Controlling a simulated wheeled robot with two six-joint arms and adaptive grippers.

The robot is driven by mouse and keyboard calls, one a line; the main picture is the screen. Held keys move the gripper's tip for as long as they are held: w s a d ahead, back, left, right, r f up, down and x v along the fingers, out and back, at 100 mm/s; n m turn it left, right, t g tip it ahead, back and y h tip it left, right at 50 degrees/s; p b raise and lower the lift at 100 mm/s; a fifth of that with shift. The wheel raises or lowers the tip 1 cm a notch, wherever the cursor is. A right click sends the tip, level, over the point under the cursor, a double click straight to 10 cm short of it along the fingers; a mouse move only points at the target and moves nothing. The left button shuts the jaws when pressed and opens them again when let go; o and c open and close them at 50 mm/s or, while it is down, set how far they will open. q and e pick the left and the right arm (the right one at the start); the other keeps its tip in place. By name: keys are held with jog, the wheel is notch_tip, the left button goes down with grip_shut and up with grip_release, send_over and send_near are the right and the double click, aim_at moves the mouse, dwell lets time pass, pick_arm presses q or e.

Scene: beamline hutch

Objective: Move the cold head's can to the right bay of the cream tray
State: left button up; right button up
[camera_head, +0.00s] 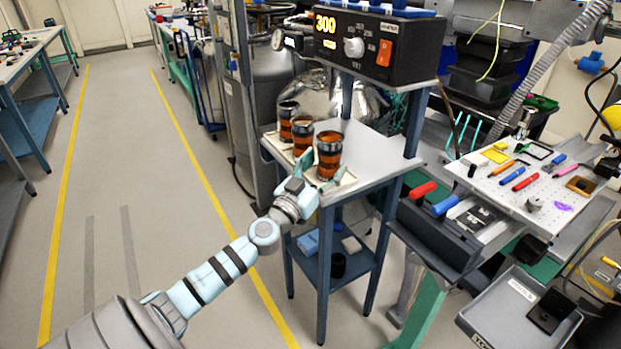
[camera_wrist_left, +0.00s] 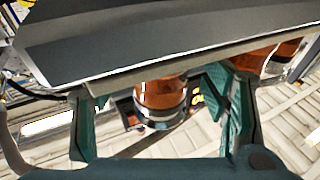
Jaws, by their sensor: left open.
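Three orange-brown cans with dark bands stand in a row on a small table in the head view: a rear can (camera_head: 287,118), a middle can (camera_head: 302,136) and a front can (camera_head: 329,152). I cannot tell which is the cold head's can. A cream edge, apparently the tray's (camera_head: 347,181), shows beside the front can; its bays are mostly hidden. My left gripper (camera_head: 313,178) is open, low at the front can. In the left wrist view one can (camera_wrist_left: 160,97) shows between the open fingers, and another lies at upper right. My right gripper is out of view.
A black controller (camera_head: 375,47) reading 300 sits on a shelf above the small table (camera_head: 375,150). Blue posts (camera_head: 415,118) rise at its right side. A steel vessel (camera_head: 330,92) stands behind. A bench with tools (camera_head: 525,180) is at right. Open floor lies left.

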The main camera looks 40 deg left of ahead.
pick_arm(q)
jog(key=p+v, duration=0.1)
jog(key=v, duration=1)
jog(key=s+f+g, duration=0.3)
jog(key=f, duration=0.8)
jog(key=s+f+m+g, duration=0.1)
jog(key=s+f+g, duration=0.15)
jog(key=f, duration=0.85)
jog(key=s+f+g, duration=0.3)
jog(key=f, duration=0.8)
jog(key=s+d+f+g+h, duration=0.1)
jog(key=s+d+f+g, duration=0.2)
jog(key=s+f, duration=0.5)
jog(key=s+d+f+g, duration=0.3)
jog(key=s+d+f, duration=0.1)
jog(key=s+f, duration=0.4)
jog(key=s+d+f+g, duration=0.2)
jog(key=s+d, duration=0.1)
jog(key=s, duration=0.3)
jog(key=s+d+f+m+g+h, duration=0.1)
jog(key=s+d+f+g, duration=0.1)
jog(key=s, duration=0.5)
jog(key=shift+s+d+f+g, duration=0.3)
jog(key=shift+d+f+g, duration=0.05)
jog(key=shift+d+f, duration=0.5)
notch_tip(320, 180, up, 12)
jog(key=p, duration=1.2)
jog(key=shift+r, duration=0.15)
